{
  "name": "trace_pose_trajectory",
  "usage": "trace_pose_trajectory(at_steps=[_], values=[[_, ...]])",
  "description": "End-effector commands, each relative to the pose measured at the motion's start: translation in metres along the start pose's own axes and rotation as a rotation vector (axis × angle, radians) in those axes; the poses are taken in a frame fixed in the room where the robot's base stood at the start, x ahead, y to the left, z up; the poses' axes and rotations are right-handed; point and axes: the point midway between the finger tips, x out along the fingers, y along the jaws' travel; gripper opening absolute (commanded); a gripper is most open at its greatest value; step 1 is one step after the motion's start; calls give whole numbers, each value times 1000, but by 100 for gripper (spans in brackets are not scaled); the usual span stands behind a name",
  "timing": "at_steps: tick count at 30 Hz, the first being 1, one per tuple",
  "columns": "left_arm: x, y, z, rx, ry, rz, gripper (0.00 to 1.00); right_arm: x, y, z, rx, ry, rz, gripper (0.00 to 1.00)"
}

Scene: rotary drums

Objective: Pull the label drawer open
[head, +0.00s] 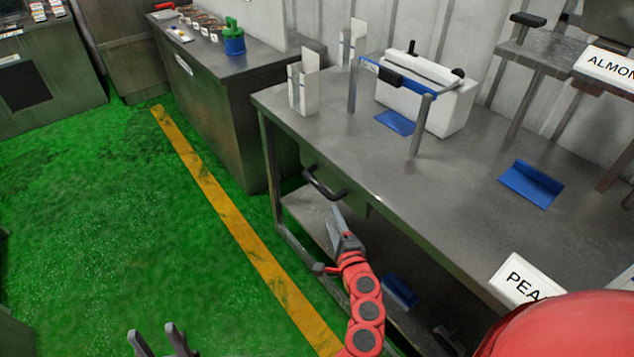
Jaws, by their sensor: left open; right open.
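The drawer (356,198) sits under the top of the grey metal table (300,128). It has a dark curved handle (322,186) on its front, and the front looks flush with the table, so it appears closed. My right gripper (327,240), on the red arm, is open and empty below and slightly right of the handle, apart from it in the picture. My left gripper (154,340) is open and empty at the bottom edge, over the green floor, far from the drawer. Only its fingers show. The drawer's inside is hidden.
The table carries white holders (304,90), a white machine with a blue frame (430,98) and a blue tray (531,184). A lower shelf (312,218) lies beneath. A second bench (215,95) stands at the left. The green floor (100,215) in front is clear.

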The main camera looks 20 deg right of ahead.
Motion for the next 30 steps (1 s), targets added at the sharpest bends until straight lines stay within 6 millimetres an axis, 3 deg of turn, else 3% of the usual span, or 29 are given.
trace_pose_trajectory(at_steps=[18, 24, 30], values=[[-1, 0, 0, 0, 0, 0, 50, 112, 0, 0, -3, -3, -2, 57], [-8, 0, 2, 0, 0, 0, 50, 138, 3, 0, -1, -3, 1, 57], [-11, 0, 2, 0, 0, 0, 50, 152, 1, 0, 0, -1, 0, 57]])
